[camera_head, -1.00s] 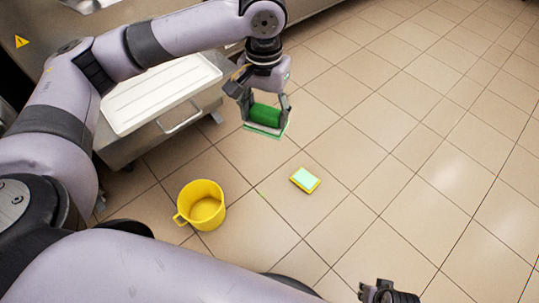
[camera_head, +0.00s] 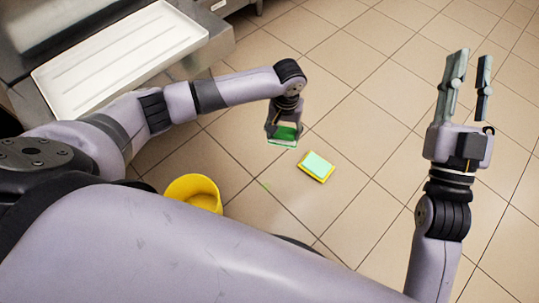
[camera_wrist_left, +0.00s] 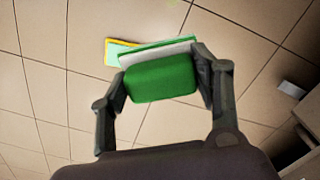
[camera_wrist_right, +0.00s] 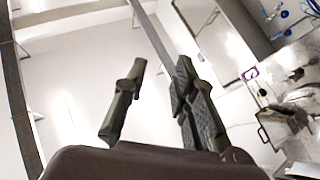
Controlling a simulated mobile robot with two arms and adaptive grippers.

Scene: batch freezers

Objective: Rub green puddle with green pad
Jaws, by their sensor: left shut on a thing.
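The green pad (camera_head: 284,132) is held by its green grip between the fingers of my left gripper (camera_head: 284,129), above the floor. The left wrist view shows the fingers shut on the pad's rounded green grip (camera_wrist_left: 162,81), with a pale layer and a green face beyond it. A faint, small green mark (camera_head: 266,186), which looks like the green puddle, is on the tiles below and left of the pad in the head view. My right gripper (camera_head: 468,55) is raised at the right, fingers apart and empty; it also shows open in the right wrist view (camera_wrist_right: 160,68).
A yellow sponge with a pale green top (camera_head: 317,165) lies on the floor right of the green mark. A yellow mug-like bucket (camera_head: 193,187) stands left of the mark, partly hidden by my body. A white tray (camera_head: 120,62) is on metal equipment at upper left. Tiles at right are clear.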

